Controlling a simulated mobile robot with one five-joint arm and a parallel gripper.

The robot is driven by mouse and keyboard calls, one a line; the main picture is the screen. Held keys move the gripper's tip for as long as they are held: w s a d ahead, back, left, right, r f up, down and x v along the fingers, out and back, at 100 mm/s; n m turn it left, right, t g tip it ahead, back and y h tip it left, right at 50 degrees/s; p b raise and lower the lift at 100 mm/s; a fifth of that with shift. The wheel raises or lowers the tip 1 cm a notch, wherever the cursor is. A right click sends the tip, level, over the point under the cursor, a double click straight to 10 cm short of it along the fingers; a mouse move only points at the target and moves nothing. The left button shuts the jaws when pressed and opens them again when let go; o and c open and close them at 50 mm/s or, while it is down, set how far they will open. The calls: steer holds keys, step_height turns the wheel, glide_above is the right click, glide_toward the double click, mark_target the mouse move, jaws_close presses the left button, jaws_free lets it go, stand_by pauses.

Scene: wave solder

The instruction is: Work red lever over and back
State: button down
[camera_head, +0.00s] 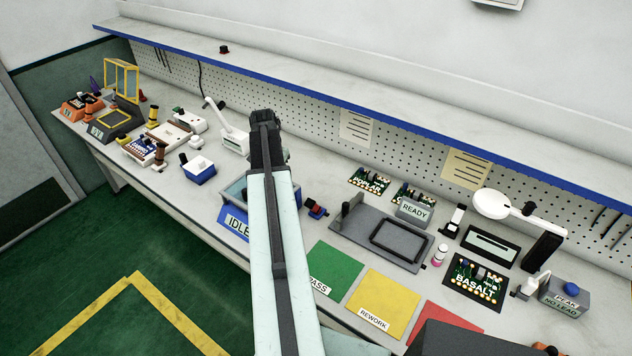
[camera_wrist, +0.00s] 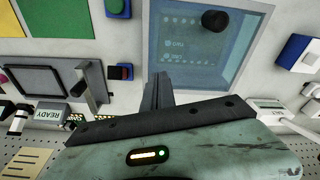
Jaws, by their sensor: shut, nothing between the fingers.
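A small red part on a dark and blue base (camera_head: 316,208) sits on the bench just right of the blue machine; it may be the red lever. I cannot tell which way any lever leans. My gripper (camera_head: 264,122) is shut and empty at the end of my raised arm, which hides part of the machine. In the wrist view my closed fingers (camera_wrist: 158,88) are beside the machine's blue-framed window (camera_wrist: 195,55), apart from the red part.
A grey fixture (camera_head: 350,225) with a dark knob stands right of the red part. Green (camera_head: 333,268) and yellow (camera_head: 385,300) mats lie at the front. A READY block (camera_head: 414,210) and boards stand behind. A blue-edged shelf (camera_head: 330,92) overhangs the back.

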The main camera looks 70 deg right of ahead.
mark_target(313, 207)
steer(key=s+d+r+m, duration=0.1)
steer(key=s+d+m, duration=0.3)
steer(key=s+d, duration=0.7)
steer(key=shift+n, duration=0.3)
steer(key=a+f+b, duration=0.1)
steer(key=f+b, duration=0.2)
steer(key=a+f+b, duration=0.1)
steer(key=f+b, duration=0.3)
steer(key=s+a+f+b, duration=0.1)
steer(key=a+f+b, duration=0.1)
steer(key=f+b, duration=0.2)
steer(key=shift+s+f, duration=0.1)
steer(key=shift+a, duration=0.2)
